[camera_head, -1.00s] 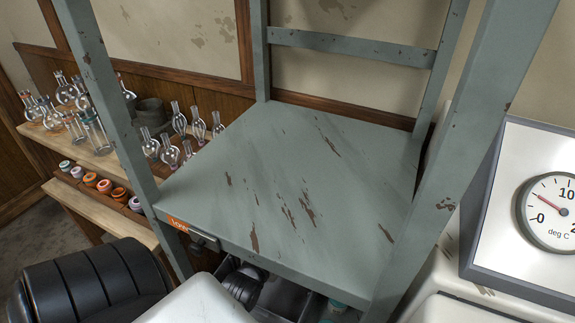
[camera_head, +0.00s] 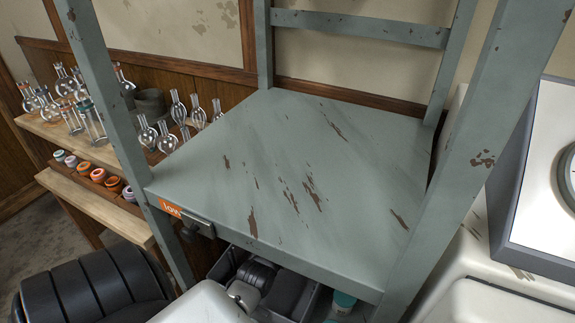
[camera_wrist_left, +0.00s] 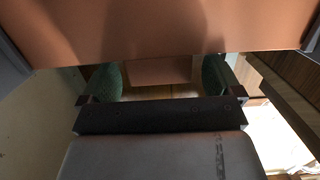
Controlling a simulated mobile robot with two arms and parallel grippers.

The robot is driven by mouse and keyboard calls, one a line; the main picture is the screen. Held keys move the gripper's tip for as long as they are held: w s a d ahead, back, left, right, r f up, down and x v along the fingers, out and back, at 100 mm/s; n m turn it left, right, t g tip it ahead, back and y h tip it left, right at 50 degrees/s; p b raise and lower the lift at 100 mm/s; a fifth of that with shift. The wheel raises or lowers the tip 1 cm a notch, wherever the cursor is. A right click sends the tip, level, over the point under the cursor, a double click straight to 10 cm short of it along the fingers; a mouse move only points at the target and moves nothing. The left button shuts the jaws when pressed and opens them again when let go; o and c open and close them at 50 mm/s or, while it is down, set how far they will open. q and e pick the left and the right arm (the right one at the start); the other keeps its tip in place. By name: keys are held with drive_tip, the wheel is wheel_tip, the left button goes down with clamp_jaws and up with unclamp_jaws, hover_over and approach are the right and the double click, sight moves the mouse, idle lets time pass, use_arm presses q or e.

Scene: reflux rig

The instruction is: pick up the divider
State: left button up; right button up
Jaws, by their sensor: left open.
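I cannot clearly pick out the divider in either view. In the left wrist view my left gripper (camera_wrist_left: 160,78) is open, with its two green-padded fingers apart. A brownish panel (camera_wrist_left: 158,70) shows between and beyond the fingers; I cannot tell what it is or how far away it lies. A broad copper-brown surface (camera_wrist_left: 160,25) fills the top of that view. In the head view the left gripper cannot be made out clearly. A grey bin (camera_head: 305,305) sits under the shelf, its inside mostly hidden. My right gripper is not in view.
A worn grey-green shelf (camera_head: 290,170) with upright posts fills the middle, its top empty. It has an orange label (camera_head: 171,209) at its front left. Glass flasks (camera_head: 65,85) stand on a wooden rack at left. A gauge box (camera_head: 535,180) stands at right.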

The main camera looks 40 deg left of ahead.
use_arm(q)
drive_tip(key=shift+x, duration=1.1)
drive_tip(key=c, duration=1.3)
wheel_tip(320, 180, up, 18)
drive_tip(key=p, duration=0.3)
